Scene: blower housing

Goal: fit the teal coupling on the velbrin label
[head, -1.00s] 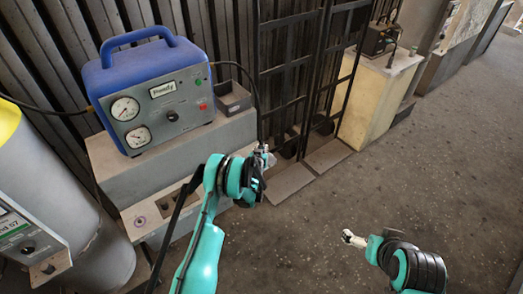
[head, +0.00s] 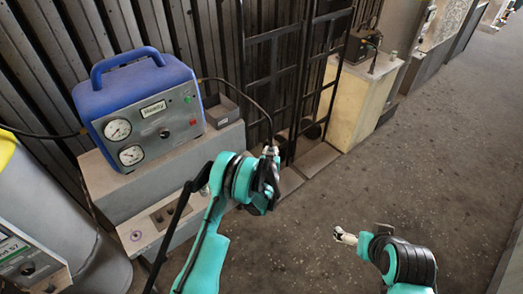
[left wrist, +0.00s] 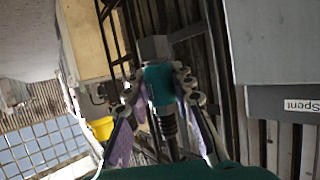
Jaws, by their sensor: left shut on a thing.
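My left gripper (head: 270,153) is shut on the teal coupling (left wrist: 158,84), which shows between its fingers in the left wrist view. The coupling has a grey hexagonal end (left wrist: 155,48) pointing away from the gripper and a dark ribbed part on the near side. In the head view the coupling is too small to make out clearly. My right gripper (head: 345,237) hangs over bare floor; its finger opening is too small to judge. I cannot read the word velbrin on any label. A label reading Spent (left wrist: 301,105) shows at the right of the left wrist view.
A blue-cased gauge unit (head: 140,95) stands on a grey plinth (head: 120,195), with a black hose (head: 240,91) leading from it towards my left gripper. Black racks (head: 285,70) and a cream cabinet (head: 355,105) stand behind. A grey cylinder (head: 50,190) is at left. Floor at right is clear.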

